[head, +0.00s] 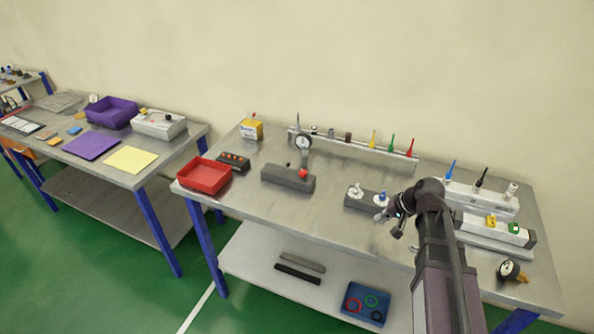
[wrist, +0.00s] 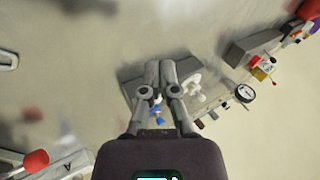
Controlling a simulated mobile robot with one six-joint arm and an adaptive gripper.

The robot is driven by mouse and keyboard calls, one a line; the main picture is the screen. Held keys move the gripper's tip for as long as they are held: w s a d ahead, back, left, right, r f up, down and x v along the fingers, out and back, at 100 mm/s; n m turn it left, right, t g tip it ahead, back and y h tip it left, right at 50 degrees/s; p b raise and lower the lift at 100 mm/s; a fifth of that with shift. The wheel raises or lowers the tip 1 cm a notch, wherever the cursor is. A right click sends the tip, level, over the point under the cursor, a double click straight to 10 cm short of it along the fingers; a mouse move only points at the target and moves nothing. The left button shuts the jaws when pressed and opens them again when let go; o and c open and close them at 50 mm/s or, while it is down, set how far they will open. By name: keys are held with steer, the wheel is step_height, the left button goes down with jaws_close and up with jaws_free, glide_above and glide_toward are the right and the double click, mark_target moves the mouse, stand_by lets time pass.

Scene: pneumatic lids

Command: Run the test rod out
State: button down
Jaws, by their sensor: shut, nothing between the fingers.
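Nothing in view is plainly marked as the test rod, and I cannot tell which part it is. A dark grey block (head: 287,178) with a red knob (head: 303,173) and a small black lever stands mid-bench. A grey block (head: 366,200) to its right carries a white knob (head: 355,190) and a blue knob (head: 381,197). My gripper (head: 383,216) is at the front right of this block, its fingers closed together and empty. In the wrist view the shut fingertips (wrist: 160,68) show, with the blue knob (wrist: 157,113) seen between the fingers and the white knob (wrist: 190,86) to their right.
A dial gauge (head: 303,143) stands behind the dark block. A rail (head: 345,147) with coloured tools runs along the back. Racks of fittings (head: 480,201) stand right of my arm. A red tray (head: 204,176) is at the left. The bench front centre is clear.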

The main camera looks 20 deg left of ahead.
steer(key=w+a+r+m+t+y+b, duration=0.1)
steer(key=w+a+r+y+b, duration=0.1)
steer(key=w+a, duration=0.5)
steer(key=w+a+r+m+t+y+b, duration=0.1)
steer(key=w+a+y+b, duration=0.4)
steer(key=a, duration=0.6)
steer(key=shift+w+a+r+m+t+y, duration=0.35)
steer(key=shift+w+y, duration=0.45)
steer(key=shift+w, duration=0.35)
steer(key=b+x, duration=0.2)
steer(key=x, duration=0.8)
steer(key=shift+a+f, duration=0.1)
steer(key=shift+s+a+f+b, duration=0.15)
steer(key=shift+s+a+b, duration=0.25)
steer(key=shift+s+a, duration=0.35)
steer(key=shift+s+a+f, duration=0.1)
steer(key=shift+s+a, duration=0.15)
steer(key=shift+a, duration=0.55)
steer(key=shift+w+d, duration=0.15)
steer(key=shift+d, duration=0.1)
steer(key=shift+p, duration=0.3)
